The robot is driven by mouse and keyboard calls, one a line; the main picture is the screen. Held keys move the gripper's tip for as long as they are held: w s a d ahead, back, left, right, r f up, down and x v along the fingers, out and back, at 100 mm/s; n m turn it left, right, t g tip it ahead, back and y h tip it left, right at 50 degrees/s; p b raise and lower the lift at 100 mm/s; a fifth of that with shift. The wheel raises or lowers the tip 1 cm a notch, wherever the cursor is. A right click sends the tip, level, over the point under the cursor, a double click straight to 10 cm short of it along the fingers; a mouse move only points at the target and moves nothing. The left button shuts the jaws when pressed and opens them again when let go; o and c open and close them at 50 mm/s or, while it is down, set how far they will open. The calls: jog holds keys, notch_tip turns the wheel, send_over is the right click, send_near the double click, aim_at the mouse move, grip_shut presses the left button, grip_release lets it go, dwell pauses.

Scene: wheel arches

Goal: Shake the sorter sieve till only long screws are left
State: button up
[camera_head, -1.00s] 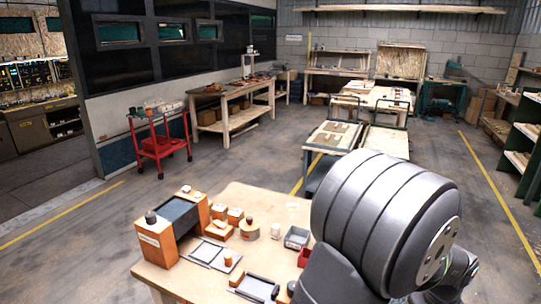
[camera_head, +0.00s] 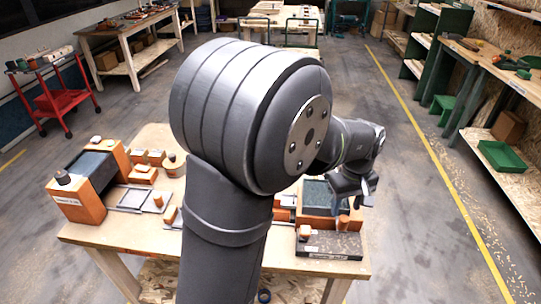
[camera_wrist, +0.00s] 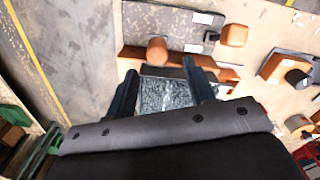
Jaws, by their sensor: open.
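My gripper (camera_head: 360,198) is at the right end of the bench, above an orange-walled tray (camera_head: 313,210) with a grey speckled inside. In the wrist view my gripper (camera_wrist: 160,72) is open, its two dark fingers apart. The speckled grey surface (camera_wrist: 166,94) shows between and below them. An orange wall with a rounded orange knob (camera_wrist: 157,50) lies just beyond the fingertips. I take this tray for the sorter sieve, but cannot be sure. Single screws and their lengths are too small to tell. The fingers appear not to touch anything.
A dark slab (camera_head: 330,246) with orange knobs lies at the bench's front right. A large orange block with a dark sloped middle (camera_head: 88,180) stands at the left, beside small orange blocks (camera_head: 145,172) and a grey frame (camera_head: 138,200). My arm hides the bench's middle.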

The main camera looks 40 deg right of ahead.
aim_at(345, 218)
notch_tip(345, 218, up, 11)
jog(key=n, duration=0.5)
notch_tip(345, 218, down, 17)
jog(key=shift+s+d+f, duration=0.15)
grip_shut()
